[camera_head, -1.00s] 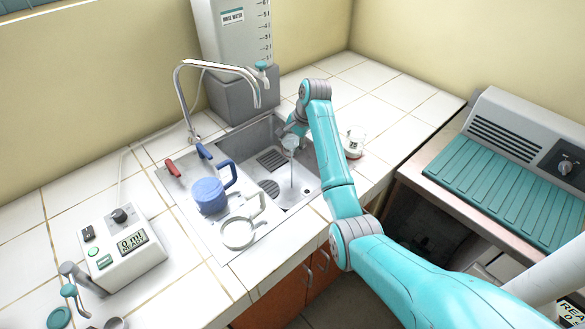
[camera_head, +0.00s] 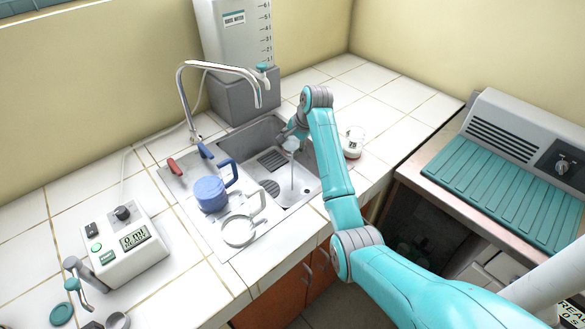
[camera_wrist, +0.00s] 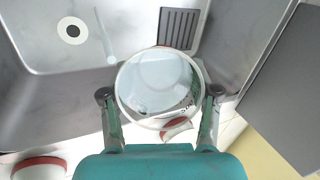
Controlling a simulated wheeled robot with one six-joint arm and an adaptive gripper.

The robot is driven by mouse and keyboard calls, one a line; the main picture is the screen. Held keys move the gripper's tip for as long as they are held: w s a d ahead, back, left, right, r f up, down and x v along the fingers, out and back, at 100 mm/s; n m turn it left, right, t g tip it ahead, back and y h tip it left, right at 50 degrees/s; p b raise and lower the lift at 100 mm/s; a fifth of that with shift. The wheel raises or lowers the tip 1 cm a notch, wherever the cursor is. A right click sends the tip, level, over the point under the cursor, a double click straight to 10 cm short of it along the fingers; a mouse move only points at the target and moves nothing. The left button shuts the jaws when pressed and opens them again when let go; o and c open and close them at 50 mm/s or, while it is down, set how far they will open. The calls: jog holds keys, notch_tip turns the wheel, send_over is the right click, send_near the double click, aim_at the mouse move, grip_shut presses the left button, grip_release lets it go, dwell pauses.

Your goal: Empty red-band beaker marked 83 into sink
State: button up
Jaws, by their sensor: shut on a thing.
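My gripper (camera_wrist: 160,108) is shut on a clear round beaker (camera_wrist: 158,82), held between its two fingers above the sink. In the head view the beaker (camera_head: 290,144) is tilted over the steel sink basin (camera_head: 305,186), and a thin pale stream falls from it into the basin. The stream also shows in the wrist view. Pale liquid shows inside the beaker, and a bit of red shows at its lower edge. I cannot read any number on it. The sink (camera_wrist: 90,88) also shows in the wrist view, with a round drain.
Another beaker (camera_head: 354,143) with a reddish base stands on the tiled counter right of the sink. A blue jug (camera_head: 210,194) and a clear handled jug (camera_head: 239,231) stand on the drainboard. The faucet (camera_head: 221,67) arches over the sink's left side. A water tank (camera_head: 232,48) stands behind.

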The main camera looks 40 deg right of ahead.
jog(key=shift+s+a+r+t+h, duration=0.2)
jog(key=shift+s+r+t+h, duration=0.05)
jog(key=shift+s+t+h, duration=0.05)
dwell(0.5)
jog(key=shift+s+a+r+t+h+p, duration=0.2)
jog(key=shift+r+t+h+p, duration=0.2)
jog(key=shift+t, duration=0.4)
dwell(0.7)
jog(key=shift+r+n+t+h, duration=0.3)
jog(key=shift+t+h, duration=0.2)
jog(key=shift+t, duration=0.1)
dwell(0.6)
